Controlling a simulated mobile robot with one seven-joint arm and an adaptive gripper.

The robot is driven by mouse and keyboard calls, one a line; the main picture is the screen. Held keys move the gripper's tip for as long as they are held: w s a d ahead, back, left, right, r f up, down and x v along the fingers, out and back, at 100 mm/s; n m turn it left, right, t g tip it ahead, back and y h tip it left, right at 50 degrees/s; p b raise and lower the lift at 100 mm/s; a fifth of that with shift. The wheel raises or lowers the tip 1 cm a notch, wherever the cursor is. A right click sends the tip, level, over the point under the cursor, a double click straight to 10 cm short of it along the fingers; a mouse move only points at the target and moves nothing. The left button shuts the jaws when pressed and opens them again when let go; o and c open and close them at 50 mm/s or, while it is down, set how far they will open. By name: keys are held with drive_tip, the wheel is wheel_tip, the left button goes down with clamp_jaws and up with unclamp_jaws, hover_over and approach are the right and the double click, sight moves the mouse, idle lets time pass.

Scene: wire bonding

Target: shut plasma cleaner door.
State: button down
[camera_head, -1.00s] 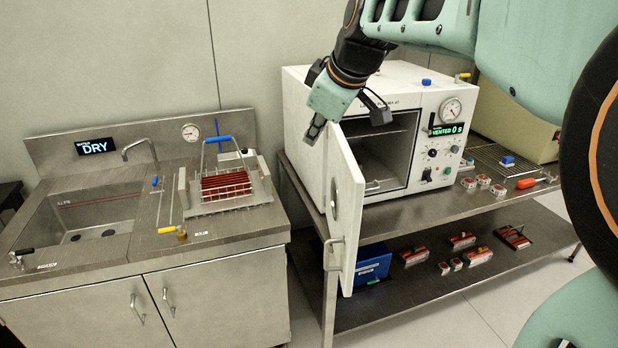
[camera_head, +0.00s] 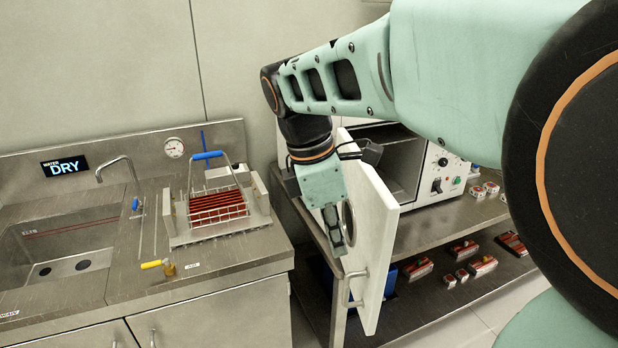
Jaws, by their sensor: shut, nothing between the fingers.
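The plasma cleaner (camera_head: 461,184) is a white box on the steel bench, partly hidden behind my arm. Its white door (camera_head: 375,245) stands open, swung out toward the camera, with a round window partly covered by my gripper. A metal handle (camera_head: 355,287) sits low on the door's outer face. The chamber (camera_head: 402,165) shows open and dark behind the door. My gripper (camera_head: 337,243) is shut and empty, pointing down on the left, outer side of the door, above the handle. I cannot tell whether it touches the door.
A steel sink unit (camera_head: 230,252) stands at left, with a wire basket of red strips (camera_head: 217,206) and a tap (camera_head: 122,170). The lower shelf (camera_head: 425,297) holds several small red-topped parts and a blue bin (camera_head: 391,282). A floor gap separates sink and bench.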

sight(367, 269)
drive_tip(key=shift+w+d+f, duration=0.1)
drive_tip(key=shift+d+f, duration=0.9)
drive_tip(key=shift+f, duration=0.35)
drive_tip(key=shift+w+d+f, duration=0.1)
drive_tip(key=shift+d+f, duration=0.9)
drive_tip(key=shift+f, duration=0.3)
drive_tip(key=shift+w+d+f, duration=0.1)
drive_tip(key=shift+d+f, duration=0.9)
drive_tip(key=shift+f, duration=0.35)
drive_tip(key=shift+d, duration=0.1)
